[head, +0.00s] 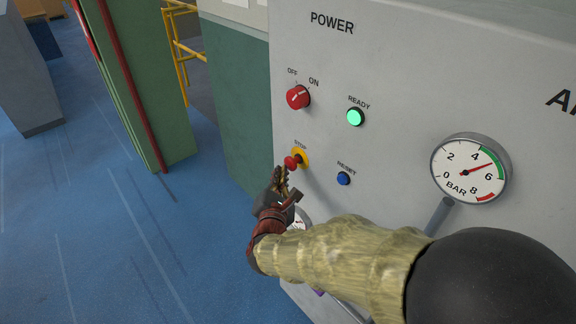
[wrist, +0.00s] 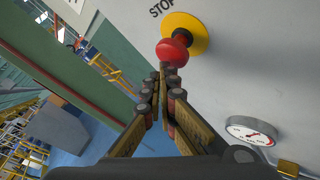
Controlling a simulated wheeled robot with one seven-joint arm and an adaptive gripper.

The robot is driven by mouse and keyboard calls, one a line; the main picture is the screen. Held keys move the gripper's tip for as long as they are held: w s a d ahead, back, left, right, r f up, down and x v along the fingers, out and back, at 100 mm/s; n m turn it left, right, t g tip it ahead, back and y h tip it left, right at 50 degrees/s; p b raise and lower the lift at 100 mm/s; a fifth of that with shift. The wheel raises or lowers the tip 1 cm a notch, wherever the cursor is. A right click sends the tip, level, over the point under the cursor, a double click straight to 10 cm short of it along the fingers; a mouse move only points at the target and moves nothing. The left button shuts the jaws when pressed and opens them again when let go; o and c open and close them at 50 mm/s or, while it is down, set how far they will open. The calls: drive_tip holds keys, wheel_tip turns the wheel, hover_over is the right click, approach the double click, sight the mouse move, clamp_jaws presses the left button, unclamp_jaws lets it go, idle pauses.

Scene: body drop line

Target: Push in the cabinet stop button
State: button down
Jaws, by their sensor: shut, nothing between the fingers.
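The stop button is a red mushroom head on a yellow round base (head: 300,157) on the grey cabinet front (head: 400,90), under the word STOP. In the head view its red head (head: 291,162) is just above my gripper (head: 281,172). In the wrist view the red head (wrist: 172,50) stands out from its yellow base (wrist: 186,33). The tips of my gripper (wrist: 163,72) are shut, empty and just below the red head. I cannot tell whether they touch it.
A red OFF/ON knob (head: 298,97) and a lit green READY lamp (head: 355,117) are above. A blue RESET button (head: 343,178) is to the right, and a pressure gauge (head: 468,170) is farther right. A green post (head: 133,85) stands left over open blue floor (head: 80,220).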

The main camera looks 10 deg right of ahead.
drive_tip(key=shift+w+d+b, duration=0.35)
drive_tip(key=shift+d+b, duration=0.05)
drive_tip(key=shift+d, duration=0.15)
idle(0.8)
idle(0.3)
drive_tip(key=shift+s+a, duration=0.6)
drive_tip(key=shift+a, duration=0.3)
drive_tip(key=s+a, duration=0.2)
drive_tip(key=a, duration=0.2)
drive_tip(key=shift+s+a, duration=0.1)
drive_tip(key=shift+s, duration=0.3)
